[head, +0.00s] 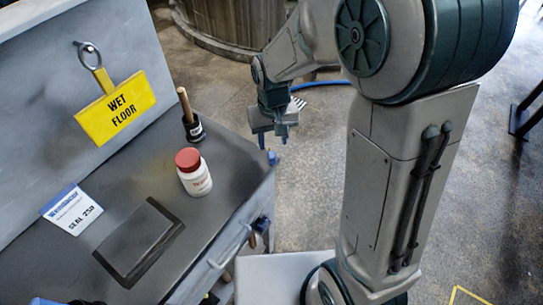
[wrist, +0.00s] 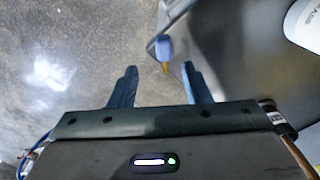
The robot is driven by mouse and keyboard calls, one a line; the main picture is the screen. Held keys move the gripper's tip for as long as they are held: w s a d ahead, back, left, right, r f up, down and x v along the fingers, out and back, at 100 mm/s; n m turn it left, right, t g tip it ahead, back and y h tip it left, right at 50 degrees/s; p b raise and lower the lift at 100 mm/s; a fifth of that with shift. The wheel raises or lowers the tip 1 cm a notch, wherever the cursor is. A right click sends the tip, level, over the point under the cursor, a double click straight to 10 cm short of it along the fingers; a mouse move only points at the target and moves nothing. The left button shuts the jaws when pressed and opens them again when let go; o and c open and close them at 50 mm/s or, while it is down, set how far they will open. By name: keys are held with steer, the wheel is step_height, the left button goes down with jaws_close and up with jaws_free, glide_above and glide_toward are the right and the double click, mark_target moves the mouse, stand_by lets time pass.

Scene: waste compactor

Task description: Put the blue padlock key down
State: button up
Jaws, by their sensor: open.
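The blue padlock key (head: 271,158) is at the near right corner of the grey worktop. In the wrist view the key's blue head (wrist: 163,46) lies over the worktop corner, and its short brass end points toward my gripper, seemingly past the edge. My gripper (head: 283,138) is just beyond the corner in the head view, beside the worktop. The key is just ahead of the fingertips, nearer the right one. Whether they touch is unclear.
The worktop (head: 222,150) holds a white bottle with a red cap (head: 193,172), a wooden-handled tool in a black cup (head: 190,117), a printed card (head: 72,209) and a dark recessed panel (head: 139,243). A yellow wet floor sign (head: 116,107) hangs behind.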

mark_target(270, 155)
steer(key=shift+a+f+p, duration=0.15)
steer(key=shift+f+p, duration=0.05)
steer(key=shift+f, duration=1.2)
steer(key=shift+a+f+p, duration=0.15)
steer(key=shift+f, duration=1.2)
jaws_close()
